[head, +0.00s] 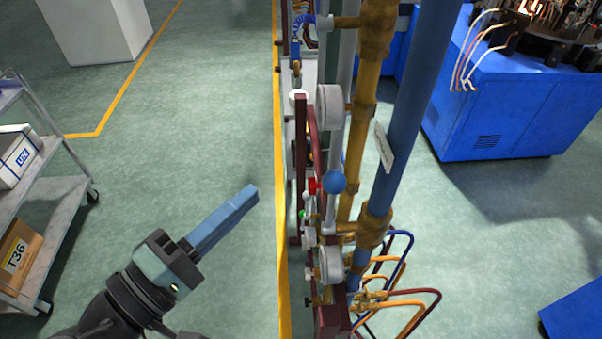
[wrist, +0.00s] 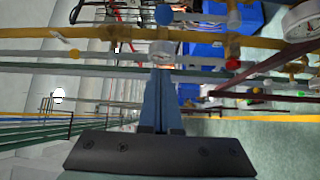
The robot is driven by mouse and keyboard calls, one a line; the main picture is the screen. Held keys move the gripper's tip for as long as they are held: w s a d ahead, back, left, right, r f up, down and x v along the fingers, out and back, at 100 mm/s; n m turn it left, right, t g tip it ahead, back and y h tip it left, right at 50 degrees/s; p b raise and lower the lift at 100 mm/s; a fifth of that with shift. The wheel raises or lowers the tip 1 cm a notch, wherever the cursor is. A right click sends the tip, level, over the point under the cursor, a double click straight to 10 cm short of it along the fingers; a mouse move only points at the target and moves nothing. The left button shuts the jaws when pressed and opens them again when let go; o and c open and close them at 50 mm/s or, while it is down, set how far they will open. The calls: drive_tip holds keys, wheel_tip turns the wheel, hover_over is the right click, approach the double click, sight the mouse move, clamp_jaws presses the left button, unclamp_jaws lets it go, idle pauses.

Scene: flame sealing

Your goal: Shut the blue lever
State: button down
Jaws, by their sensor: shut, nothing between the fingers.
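The blue lever ends in a round blue ball knob (head: 334,181), on the pipe rack in the middle of the head view. A light grey rod runs down from the ball, and its lower end is partly hidden among the gauges and pipes. In the wrist view a blue ball (wrist: 163,14) shows near the top edge, above the fingers. My gripper (head: 254,192) is shut and empty, left of the rack and pointing up and right towards it. It is apart from the lever. Its closed fingers (wrist: 160,74) show in the middle of the wrist view.
A small red handle (head: 314,186) sits just left of the blue ball. A round gauge (head: 330,108) is above it and another gauge (head: 331,265) below. A thick blue pipe (head: 408,110) stands to the right. The floor left of the rack is open up to a shelf cart (head: 62,200).

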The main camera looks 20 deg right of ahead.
sight(331, 206)
drive_tip(key=p+x, duration=0.5)
drive_tip(key=x, duration=0.6)
drive_tip(key=s+p, duration=0.1)
drive_tip(key=s, duration=0.1)
drive_tip(key=s+p, duration=0.1)
drive_tip(key=s, duration=0.1)
drive_tip(key=shift+s+f, duration=0.2)
drive_tip(key=shift+s, duration=0.05)
drive_tip(key=shift+s+a+f+b, duration=0.1)
drive_tip(key=shift+s+f+b, duration=0.1)
drive_tip(key=shift+b, duration=0.7)
drive_tip(key=shift+s+r+m+h+b, duration=0.15)
drive_tip(key=shift+m+h+b, duration=0.15)
drive_tip(key=shift+b, duration=0.05)
